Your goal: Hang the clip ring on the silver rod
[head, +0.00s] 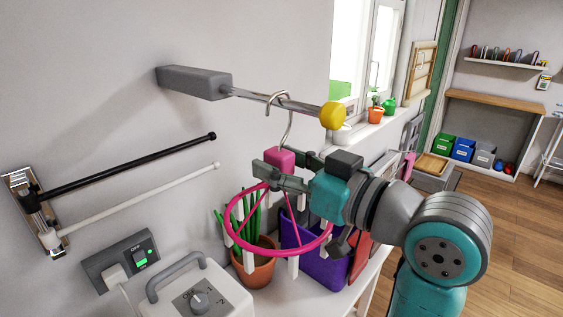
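The silver rod (306,108) sticks out from a grey wall block (193,82) and ends in a yellow knob (333,115). The clip ring (237,238) is a pink hoop with white clips, a pink hub block (280,158) and a silver hook (288,132). My gripper (284,170) has its fingers at the hub and appears shut on it. The hook's bend shows just above the rod and its tip below, so it appears to be over the rod. Whether it touches cannot be told. The hoop hangs below my gripper.
A black rod (130,165) and a white rod (140,208) stick out from a wall bracket at left. Below are a switch plate (105,262), a white appliance (190,290), a potted plant (252,270) and a purple bin (315,265), close under the hoop.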

